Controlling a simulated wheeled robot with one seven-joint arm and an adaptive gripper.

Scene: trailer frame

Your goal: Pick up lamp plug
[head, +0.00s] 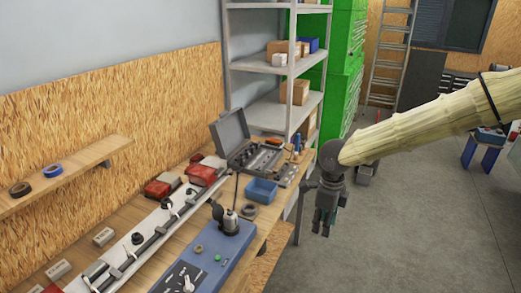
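My gripper (323,228) hangs with its fingers downward over the floor, to the right of the workbench edge. It is apart from everything on the bench. Its fingers are small and dark here, and I cannot tell whether they are open or shut. A long white trailer frame (150,222) lies along the bench with a black cable on it. Small black round connector-like parts sit on the frame, one near the middle (137,238) and one farther back (167,203). I cannot tell which of them is the lamp plug. Red lamp-like blocks (203,174) lie at the far end.
A blue control box (212,255) with a black knob-topped part stands at the bench front. A blue bin (262,190), black tape roll (249,210) and open grey toolcase (232,133) lie behind it. A wall shelf (85,165) overhangs the left.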

